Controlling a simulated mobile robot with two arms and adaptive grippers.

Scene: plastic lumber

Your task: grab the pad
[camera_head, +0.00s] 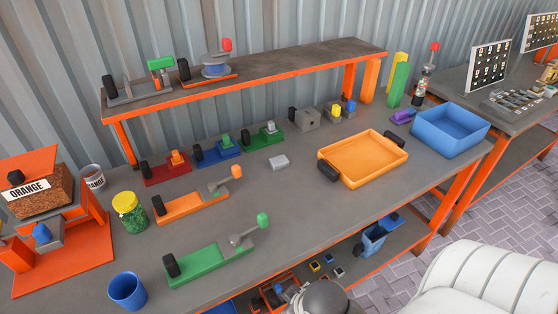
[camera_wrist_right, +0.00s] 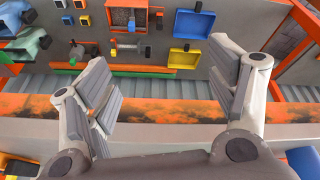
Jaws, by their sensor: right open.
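I cannot tell for sure which thing is the pad. A small pale grey block (camera_head: 279,162) lies flat on the grey workbench (camera_head: 240,185), left of the orange tray, and may be it. No gripper touches it. My right gripper (camera_wrist_right: 163,70) shows in the right wrist view with its two grey fingers wide apart and nothing between them. I cannot make out the pale block in that view. My left gripper is in neither view.
Around the block are an orange tray (camera_head: 372,182), red (camera_head: 166,170), blue (camera_head: 217,152) and orange (camera_head: 190,208) fixtures, and a green one (camera_head: 210,265). A blue bin (camera_head: 450,130) stands right. A raised shelf (camera_head: 250,73) runs behind. Bare bench lies before the block.

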